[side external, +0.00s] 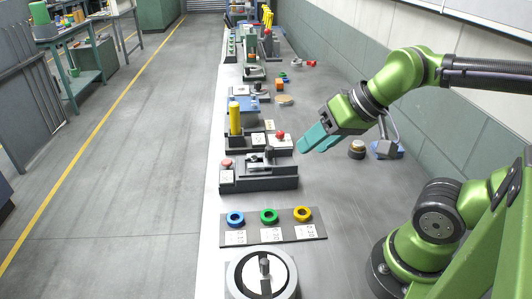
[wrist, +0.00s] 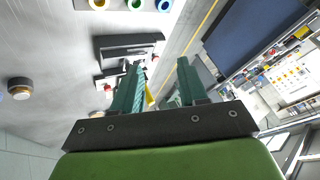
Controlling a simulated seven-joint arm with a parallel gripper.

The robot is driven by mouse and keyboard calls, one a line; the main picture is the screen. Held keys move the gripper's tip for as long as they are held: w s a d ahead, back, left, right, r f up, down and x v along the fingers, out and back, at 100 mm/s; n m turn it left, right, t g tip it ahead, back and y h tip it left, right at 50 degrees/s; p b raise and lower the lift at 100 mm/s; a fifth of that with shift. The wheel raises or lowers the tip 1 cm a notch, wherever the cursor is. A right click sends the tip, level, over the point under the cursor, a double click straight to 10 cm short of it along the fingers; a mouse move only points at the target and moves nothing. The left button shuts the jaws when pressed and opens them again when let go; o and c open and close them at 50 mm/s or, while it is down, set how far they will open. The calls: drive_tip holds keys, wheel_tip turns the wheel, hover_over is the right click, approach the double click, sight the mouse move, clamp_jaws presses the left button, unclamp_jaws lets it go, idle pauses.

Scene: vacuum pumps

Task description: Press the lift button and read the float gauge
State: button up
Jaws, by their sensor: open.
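My gripper (side external: 309,142) has teal fingers. It hangs in the air over the bench, to the right of a red button (side external: 280,135) on a white labelled box. In the wrist view the fingers (wrist: 160,72) are spread apart with nothing held between them. A tall yellow cylinder (side external: 235,118) stands upright on a dark base left of that button. Part of something yellow (wrist: 149,97) shows beside a finger in the wrist view. A second red button (side external: 227,163) sits on a nearer dark fixture. I cannot tell which is the lift button, and no float gauge reading is legible.
A dark plate with blue, green and yellow rings (side external: 269,216) lies nearer the camera, before a round dial-like device (side external: 262,275). More fixtures line the bench behind.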

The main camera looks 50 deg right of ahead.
clamp_jaws()
idle(1.6)
